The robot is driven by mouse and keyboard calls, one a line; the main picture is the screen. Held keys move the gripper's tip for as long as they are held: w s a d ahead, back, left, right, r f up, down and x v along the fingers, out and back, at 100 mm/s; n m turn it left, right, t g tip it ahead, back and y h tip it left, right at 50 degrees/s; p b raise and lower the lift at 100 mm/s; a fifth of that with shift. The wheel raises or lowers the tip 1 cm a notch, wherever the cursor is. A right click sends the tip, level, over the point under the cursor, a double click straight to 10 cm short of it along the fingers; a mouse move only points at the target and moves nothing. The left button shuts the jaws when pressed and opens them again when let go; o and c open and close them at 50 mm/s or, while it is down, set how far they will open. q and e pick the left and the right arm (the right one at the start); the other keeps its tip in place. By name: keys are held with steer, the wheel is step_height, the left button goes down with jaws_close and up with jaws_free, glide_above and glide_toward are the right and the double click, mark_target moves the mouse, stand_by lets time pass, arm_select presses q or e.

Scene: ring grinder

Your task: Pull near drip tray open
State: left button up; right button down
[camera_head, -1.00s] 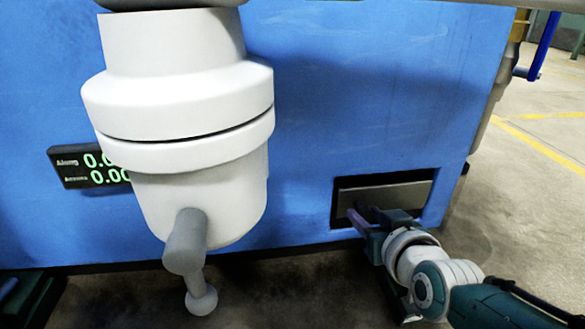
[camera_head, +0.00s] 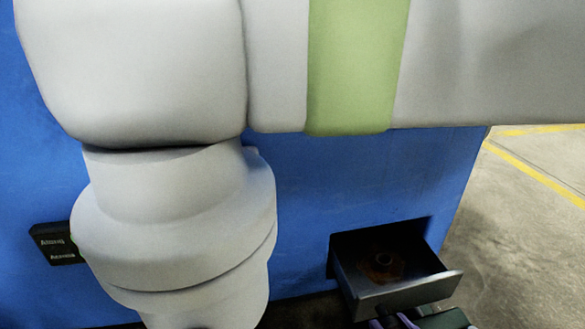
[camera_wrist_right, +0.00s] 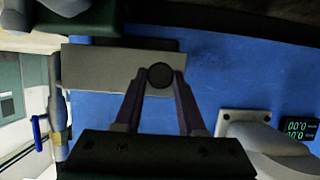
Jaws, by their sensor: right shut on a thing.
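The near drip tray (camera_head: 405,291) is a dark metal drawer low in the blue machine. It stands pulled out of its opening, and its inside shows a rusty-brown patch with a small round piece. My right gripper (camera_head: 394,320) is at the tray's front, cut off by the bottom edge. In the right wrist view, the right gripper (camera_wrist_right: 160,80) is shut on the tray's dark round knob (camera_wrist_right: 160,75), in front of the grey front panel (camera_wrist_right: 90,68). My left gripper is not in view.
The blue machine body (camera_head: 360,170) stands behind the tray. Large white rounded parts (camera_head: 170,220) fill the left, beside a dark display (camera_head: 55,243). A wide grey beam with a green band (camera_head: 355,65) crosses the top. Concrete floor (camera_head: 525,230) is clear at the right.

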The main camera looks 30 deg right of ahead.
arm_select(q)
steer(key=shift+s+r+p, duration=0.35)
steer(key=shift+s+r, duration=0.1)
arm_select(e)
steer(key=s+a, duration=0.2)
steer(key=s, duration=0.6)
steer(key=shift+s, duration=0.1)
steer(key=c, duration=0.5)
jaws_free()
